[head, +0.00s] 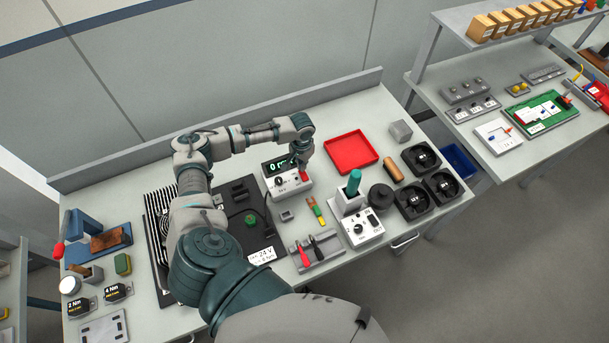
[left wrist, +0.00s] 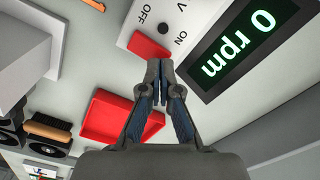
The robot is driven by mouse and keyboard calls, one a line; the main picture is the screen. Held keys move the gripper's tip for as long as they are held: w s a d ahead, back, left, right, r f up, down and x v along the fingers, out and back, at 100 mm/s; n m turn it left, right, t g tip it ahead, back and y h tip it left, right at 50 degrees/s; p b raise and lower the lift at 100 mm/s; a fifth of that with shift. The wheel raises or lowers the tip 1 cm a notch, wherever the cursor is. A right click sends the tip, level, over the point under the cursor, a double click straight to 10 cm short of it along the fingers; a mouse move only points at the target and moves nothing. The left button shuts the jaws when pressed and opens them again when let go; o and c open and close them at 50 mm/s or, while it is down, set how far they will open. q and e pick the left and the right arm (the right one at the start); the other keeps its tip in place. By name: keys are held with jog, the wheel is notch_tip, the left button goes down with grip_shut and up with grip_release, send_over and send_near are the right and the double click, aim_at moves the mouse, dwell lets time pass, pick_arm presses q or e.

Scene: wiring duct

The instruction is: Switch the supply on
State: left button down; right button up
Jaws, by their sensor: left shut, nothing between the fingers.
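The supply (head: 284,184) is a pale box with a dark display (head: 276,166) on the bench; it also shows in the left wrist view (left wrist: 185,18). Its display (left wrist: 245,45) there reads 0 rpm in green. In the head view my left gripper (head: 302,160) is over the right part of the supply. My right gripper is out of view.
A red tray (head: 351,152) lies behind and right of the supply. A dark plate (head: 243,207) lies left.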

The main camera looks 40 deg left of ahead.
pick_arm(q)
jog(key=shift+a+f, duration=0.15)
jog(key=shift+f, duration=0.2)
jog(key=shift+f, duration=0.3)
jog(key=shift+f, duration=0.3)
dwell(0.3)
notch_tip(320, 180, up, 3)
jog(key=p, duration=0.2)
jog(key=shift+f+p, duration=0.2)
jog(key=shift+p, duration=0.2)
notch_tip(320, 180, up, 2)
jog(key=shift+r+p, duration=0.1)
jog(key=shift+p, duration=1)
jog(key=shift+r, duration=1.15)
